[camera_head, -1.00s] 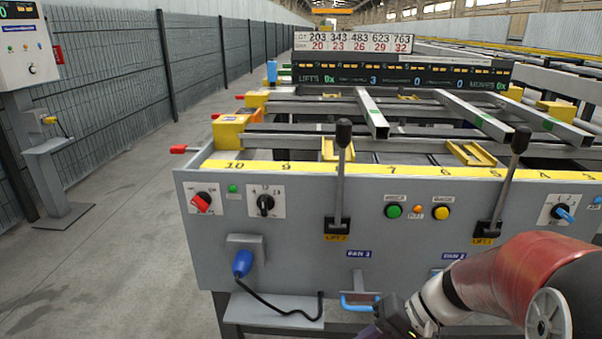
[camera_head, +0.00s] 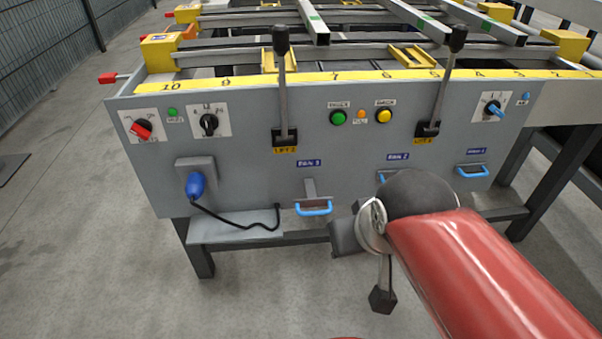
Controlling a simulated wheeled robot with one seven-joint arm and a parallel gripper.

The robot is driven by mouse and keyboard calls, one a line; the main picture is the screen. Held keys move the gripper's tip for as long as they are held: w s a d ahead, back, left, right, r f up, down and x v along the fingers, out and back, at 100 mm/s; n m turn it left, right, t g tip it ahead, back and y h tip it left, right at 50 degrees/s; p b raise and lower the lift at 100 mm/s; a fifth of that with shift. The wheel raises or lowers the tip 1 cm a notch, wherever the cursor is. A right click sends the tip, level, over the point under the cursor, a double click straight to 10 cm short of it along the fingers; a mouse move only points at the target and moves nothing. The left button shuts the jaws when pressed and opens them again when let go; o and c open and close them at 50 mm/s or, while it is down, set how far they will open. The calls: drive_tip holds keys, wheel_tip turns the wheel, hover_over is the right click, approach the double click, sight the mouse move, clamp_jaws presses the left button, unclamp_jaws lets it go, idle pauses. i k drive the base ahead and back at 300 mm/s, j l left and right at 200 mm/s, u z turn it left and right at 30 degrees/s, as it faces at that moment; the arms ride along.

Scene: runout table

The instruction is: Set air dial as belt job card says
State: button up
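A dial with a blue pointer (camera_head: 494,109) sits on a white plate at the right of the grey front panel. Its pointer slants down to the right. A small label beside it seems to read AIR, but is too small to be sure. Another dial, with a black knob (camera_head: 208,122), sits on a white plate at the left; its setting is hard to read. No belt job card can be made out now. My red arm crosses the lower right, below the panel. My gripper's fingertips cannot be seen; the arm's end is turned away or hidden.
A red rotary switch (camera_head: 141,130) is at the far left. Two upright levers (camera_head: 282,88) (camera_head: 446,78) stand out from the panel. Green (camera_head: 338,118) and yellow (camera_head: 384,116) buttons lie between them. A blue plug (camera_head: 195,185) with a black cable and blue drawer handles (camera_head: 314,209) are lower. Floor at left is clear.

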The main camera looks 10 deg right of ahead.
sight(493, 107)
drive_tip(key=j+z, duration=0.2)
drive_tip(key=z, duration=0.15)
drive_tip(key=j+z, duration=0.15)
drive_tip(key=z, duration=0.25)
drive_tip(key=k+j+z, duration=0.1)
drive_tip(key=j, duration=0.25)
drive_tip(key=k+j, duration=0.15)
drive_tip(key=j, duration=0.2)
drive_tip(key=k+j+z, duration=0.15)
drive_tip(key=j, duration=0.25)
drive_tip(key=k+j, duration=0.15)
drive_tip(key=j, duration=0.15)
drive_tip(key=k+j+z, duration=0.15)
drive_tip(key=j, duration=0.2)
drive_tip(key=u, duration=4.85)
